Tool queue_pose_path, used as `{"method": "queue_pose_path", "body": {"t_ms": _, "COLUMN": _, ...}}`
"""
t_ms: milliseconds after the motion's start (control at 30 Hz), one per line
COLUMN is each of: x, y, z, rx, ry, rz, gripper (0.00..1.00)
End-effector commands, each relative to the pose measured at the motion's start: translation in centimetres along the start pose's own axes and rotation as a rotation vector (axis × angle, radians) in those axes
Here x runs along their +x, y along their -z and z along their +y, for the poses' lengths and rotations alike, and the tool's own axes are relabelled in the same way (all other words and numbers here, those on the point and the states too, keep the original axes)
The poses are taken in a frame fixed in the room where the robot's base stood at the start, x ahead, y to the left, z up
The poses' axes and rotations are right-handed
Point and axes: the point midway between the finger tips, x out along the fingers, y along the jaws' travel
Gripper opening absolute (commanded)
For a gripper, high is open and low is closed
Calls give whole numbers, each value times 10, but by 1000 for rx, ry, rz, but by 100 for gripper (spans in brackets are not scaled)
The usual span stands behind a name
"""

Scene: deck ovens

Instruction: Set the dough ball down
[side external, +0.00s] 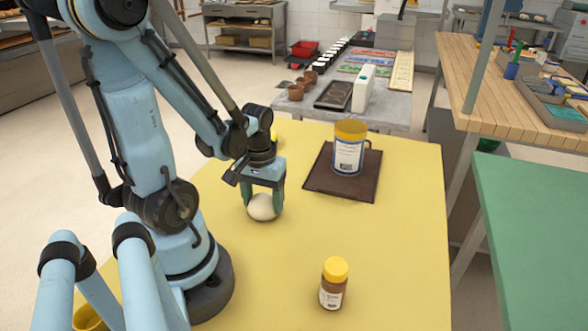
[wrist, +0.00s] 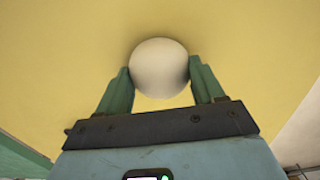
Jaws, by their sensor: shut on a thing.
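The dough ball (side external: 262,207) is a smooth, off-white sphere between the green fingers of my gripper (side external: 264,200) in the side view. In the wrist view the dough ball (wrist: 159,66) sits between the fingertips of my gripper (wrist: 160,80), with a finger against each side. My gripper is shut on it and points down at the yellow table (side external: 390,270). The ball is at or very close to the tabletop; I cannot tell whether it touches.
A mug-like jar with a yellow lid (side external: 349,147) stands on a dark brown mat (side external: 318,178) behind and right of my gripper. A brown bottle with a yellow cap (side external: 334,284) stands at the front. The tabletop between them is clear. A green table (side external: 540,220) stands at right.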

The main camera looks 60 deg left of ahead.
Motion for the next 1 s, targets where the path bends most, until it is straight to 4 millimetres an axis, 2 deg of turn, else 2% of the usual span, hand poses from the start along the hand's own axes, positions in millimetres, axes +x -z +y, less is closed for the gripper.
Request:
{"method": "queue_pose_path", "body": {"t_ms": 367, "x": 3, "y": 0, "z": 0, "rx": 0, "ry": 0, "rz": 0, "gripper": 38}}
{"method": "queue_pose_path", "body": {"t_ms": 400, "x": 3, "y": 0, "z": 0, "rx": 0, "ry": 0, "rz": 0, "gripper": 72}}
{"method": "queue_pose_path", "body": {"t_ms": 533, "x": 3, "y": 0, "z": 0, "rx": 0, "ry": 0, "rz": 0, "gripper": 92}}
{"method": "queue_pose_path", "body": {"t_ms": 1000, "x": -2, "y": 0, "z": 0, "rx": 0, "ry": 0, "rz": 0, "gripper": 93}}
